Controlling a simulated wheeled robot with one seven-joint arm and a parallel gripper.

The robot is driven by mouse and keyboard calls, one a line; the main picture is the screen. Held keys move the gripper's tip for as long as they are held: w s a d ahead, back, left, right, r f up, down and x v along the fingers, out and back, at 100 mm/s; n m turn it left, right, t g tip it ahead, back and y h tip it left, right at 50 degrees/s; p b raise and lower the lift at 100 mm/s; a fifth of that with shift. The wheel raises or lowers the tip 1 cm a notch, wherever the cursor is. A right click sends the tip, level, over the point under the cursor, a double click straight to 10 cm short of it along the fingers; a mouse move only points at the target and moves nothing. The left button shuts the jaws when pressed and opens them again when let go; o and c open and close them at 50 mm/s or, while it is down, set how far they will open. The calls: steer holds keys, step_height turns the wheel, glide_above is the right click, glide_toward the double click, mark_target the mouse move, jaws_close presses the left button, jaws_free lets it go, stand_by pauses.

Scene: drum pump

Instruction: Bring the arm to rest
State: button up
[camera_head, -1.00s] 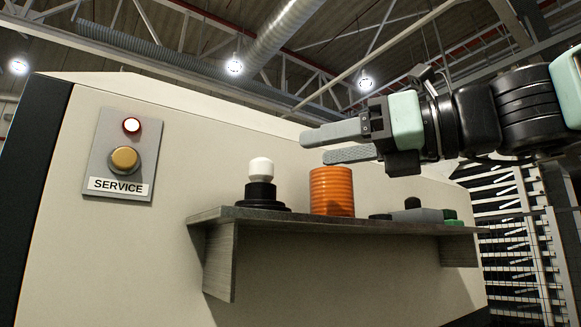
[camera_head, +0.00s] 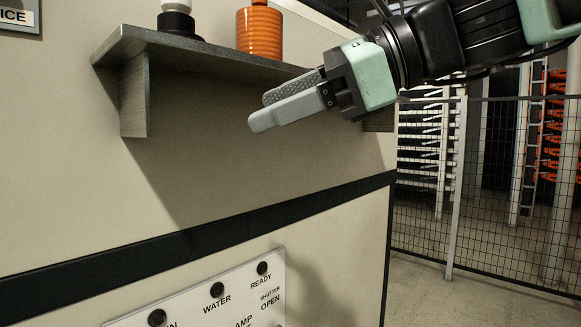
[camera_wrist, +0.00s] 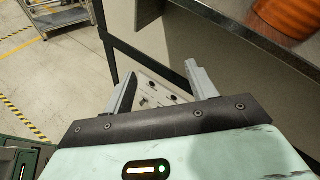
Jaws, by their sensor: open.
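My gripper (camera_head: 258,110) is in front of the beige machine wall, below and in front of the grey shelf, pointing left in the head view. Its two grey fingers are apart with nothing between them. In the wrist view, my gripper (camera_wrist: 158,88) also shows spread, empty fingers, with a panel of dark knobs visible beyond them. No object touches the fingers in either view.
The grey shelf (camera_head: 135,100) holds an orange ribbed cylinder (camera_head: 260,32) and a white-topped black piece (camera_head: 176,18). A labelled panel (camera_head: 225,300) is low on the wall. A mesh fence (camera_head: 490,190) stands at right. A metal cart (camera_wrist: 60,15) shows in the wrist view.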

steer(key=s+d+f+n+g+h, duration=0.15)
steer(key=f+n, duration=0.25)
steer(key=f, duration=0.4)
steer(key=s+d+f+n+h, duration=0.2)
steer(key=f+n+h, duration=0.1)
steer(key=f, duration=0.5)
steer(key=s+d+f+n+g+h, duration=0.1)
steer(key=s+f+n+h, duration=0.2)
steer(key=f, duration=0.5)
steer(key=s+d+f+n+g+h, duration=0.1)
steer(key=s+d+f+n+h, duration=0.4)
steer(key=d+f+n, duration=0.5)
step_height(320, 180, down, 3)
steer(key=s+n, duration=0.1)
steer(key=n, duration=0.2)
steer(key=shift+s+d+n, duration=0.3)
steer(key=shift+d+n, duration=0.05)
steer(key=shift+n, duration=0.05)
